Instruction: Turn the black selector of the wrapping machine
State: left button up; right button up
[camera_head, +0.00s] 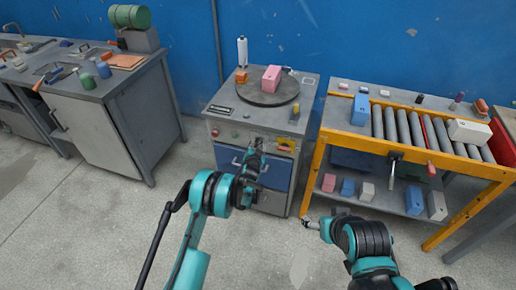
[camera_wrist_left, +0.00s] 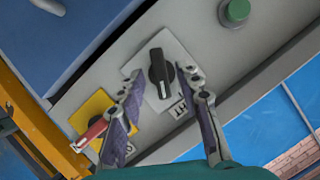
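The black selector (camera_wrist_left: 160,73) sits on a white plate on the grey front panel of the wrapping machine (camera_head: 225,112). In the left wrist view its knob has a pale mark on one side. My left gripper (camera_wrist_left: 165,82) is open, with one finger to each side of the selector in the picture. I cannot tell whether the fingers touch it. In the head view my left gripper (camera_head: 255,155) is in front of the machine's panel and hides the selector.
A red-handled switch on a yellow plate (camera_wrist_left: 99,105) is beside the selector, close to one finger. A green button (camera_wrist_left: 236,11) is on the other side. A pink box (camera_head: 271,78) stands on the turntable (camera_head: 255,96). A yellow-framed roller conveyor (camera_head: 340,134) stands to the right.

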pick_arm(q)
jog(key=shift+w+f, duration=0.2)
jog(key=shift+w, duration=0.45)
grip_shut()
jog(key=shift+r+n, duration=0.1)
jog(key=shift+n, duration=0.2)
jog(key=shift+a+n+h, duration=0.1)
jog(key=shift+n+h, duration=0.4)
jog(key=shift+n, duration=0.2)
jog(key=shift+n+g+h, duration=0.4)
jog(key=shift+n+h, duration=0.3)
jog(key=shift+n, duration=0.3)
